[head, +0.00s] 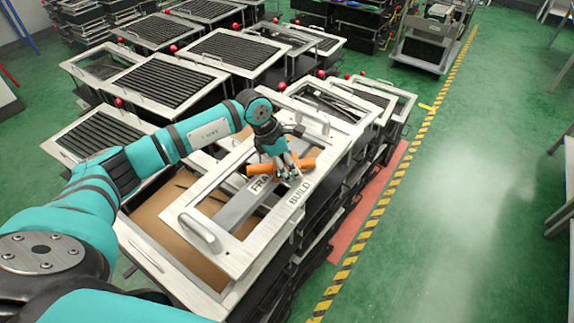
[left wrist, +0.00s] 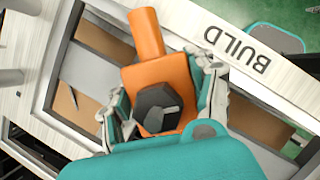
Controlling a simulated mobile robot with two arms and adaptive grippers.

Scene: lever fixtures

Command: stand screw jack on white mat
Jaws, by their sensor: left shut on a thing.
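The orange screw jack (head: 257,169) is between the fingers of my left gripper (head: 286,167), over the white frame with the "BUILD" label. In the left wrist view, the jack (left wrist: 150,75) shows an orange body, a round arm toward the top and a black hexagonal piece facing the camera. My left gripper (left wrist: 165,105) is shut on its body, with fingers on both sides. Its underside is hidden, so I cannot tell whether it touches the surface below. No white mat can be told apart for sure from the pale panels. My right gripper is not in view.
The white "BUILD" frame (head: 215,250) with a metal handle lies on a brown-based tray (head: 160,215). A grey strip with a partly covered label crosses its opening. Racks with red knobs (head: 118,102) stand behind. Green floor (head: 460,200) is clear at the right.

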